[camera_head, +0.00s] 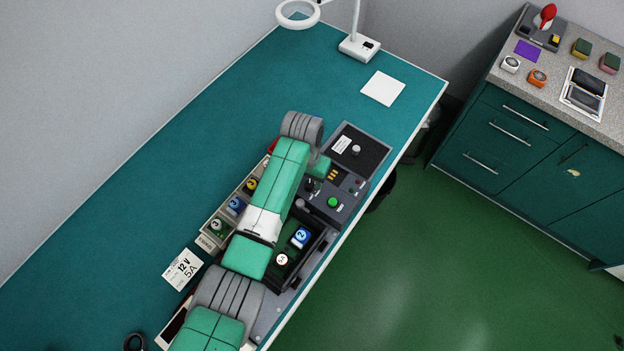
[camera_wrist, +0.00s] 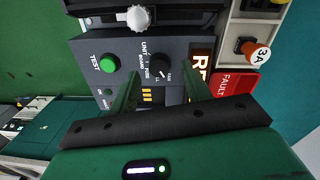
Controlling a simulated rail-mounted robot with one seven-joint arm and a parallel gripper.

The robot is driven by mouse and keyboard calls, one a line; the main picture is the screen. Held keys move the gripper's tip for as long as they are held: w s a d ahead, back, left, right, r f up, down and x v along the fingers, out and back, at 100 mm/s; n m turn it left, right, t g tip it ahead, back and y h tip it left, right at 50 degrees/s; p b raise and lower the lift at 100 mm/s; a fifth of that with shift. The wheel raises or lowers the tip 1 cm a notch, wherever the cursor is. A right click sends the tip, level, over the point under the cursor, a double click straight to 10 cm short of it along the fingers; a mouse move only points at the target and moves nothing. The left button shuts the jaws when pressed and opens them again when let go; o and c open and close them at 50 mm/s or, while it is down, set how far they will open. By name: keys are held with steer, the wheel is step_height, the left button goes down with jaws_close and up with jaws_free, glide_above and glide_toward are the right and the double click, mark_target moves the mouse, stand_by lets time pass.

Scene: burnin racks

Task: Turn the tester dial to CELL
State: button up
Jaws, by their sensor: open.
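The tester (camera_wrist: 95,85) is a dark panel with a black dial (camera_wrist: 160,68) in the wrist view. I cannot tell clearly which mark the dial points to. My gripper (camera_wrist: 160,80) is open, its two green fingers apart on either side of the dial's near side, holding nothing. Whether they touch the dial is unclear. In the head view the tester (camera_head: 347,190) stands near the bench's front edge, and my arm partly covers it.
A green TEST button (camera_wrist: 109,63) lies left of the dial and a red FAULT label (camera_wrist: 234,84) right. A pale knob (camera_wrist: 138,18) stands beyond.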

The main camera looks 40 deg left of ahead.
mark_target(309, 186)
steer(key=shift+w+f, duration=0.1)
steer(key=shift+f, duration=1.1)
steer(key=c, duration=1)
steer(key=shift+r+m, duration=0.1)
steer(key=shift+m, duration=0.2)
steer(key=m, duration=0.3)
steer(key=shift+w+p, duration=0.1)
steer(key=shift+p, duration=0.3)
steer(key=shift+m, duration=2.1)
steer(key=o, duration=1)
